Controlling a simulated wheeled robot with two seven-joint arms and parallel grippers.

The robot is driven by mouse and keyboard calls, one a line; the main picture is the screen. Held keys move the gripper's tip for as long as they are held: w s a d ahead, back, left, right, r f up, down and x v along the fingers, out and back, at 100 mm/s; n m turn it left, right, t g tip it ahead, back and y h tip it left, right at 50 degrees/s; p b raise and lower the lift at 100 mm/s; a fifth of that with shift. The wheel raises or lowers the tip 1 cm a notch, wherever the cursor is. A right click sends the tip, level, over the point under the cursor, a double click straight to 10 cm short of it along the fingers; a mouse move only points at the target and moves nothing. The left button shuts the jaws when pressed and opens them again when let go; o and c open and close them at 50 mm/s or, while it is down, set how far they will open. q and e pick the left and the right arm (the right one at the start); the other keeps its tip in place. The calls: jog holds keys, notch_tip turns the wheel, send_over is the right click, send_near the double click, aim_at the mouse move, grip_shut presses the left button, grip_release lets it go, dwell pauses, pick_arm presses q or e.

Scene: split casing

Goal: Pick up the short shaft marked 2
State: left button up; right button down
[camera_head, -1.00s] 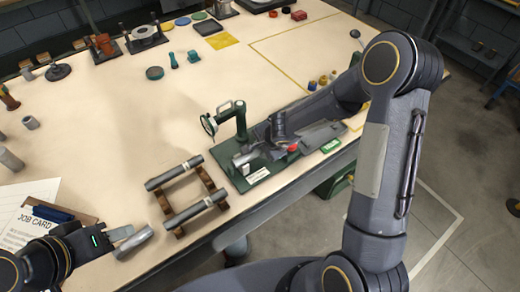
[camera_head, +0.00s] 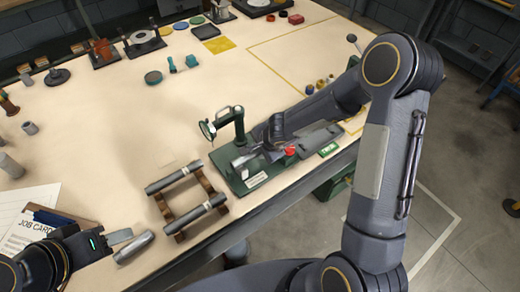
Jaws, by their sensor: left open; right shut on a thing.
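Two grey shafts with pale label bands lie across a brown rack: the rear one (camera_head: 172,179) and the front one (camera_head: 194,215). Their marks are too small to read. A loose plain grey cylinder (camera_head: 134,248) lies on the table beside my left gripper (camera_head: 120,240), which is low at the left, open, with its fingers partly hidden. My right gripper (camera_head: 262,150) is over the green fixture (camera_head: 240,182), shut on a grey part (camera_head: 243,159) that is mostly hidden by the gripper.
A job card on a clipboard (camera_head: 30,215) lies at the left. The table's front edge runs close to the rack. The middle of the table is clear.

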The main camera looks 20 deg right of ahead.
notch_tip(320, 180, up, 7)
jog(key=p, duration=0.4)
jog(key=shift+w+p, duration=0.1)
jog(key=shift+p, duration=0.2)
notch_tip(320, 180, up, 20)
jog(key=shift+f, duration=0.2)
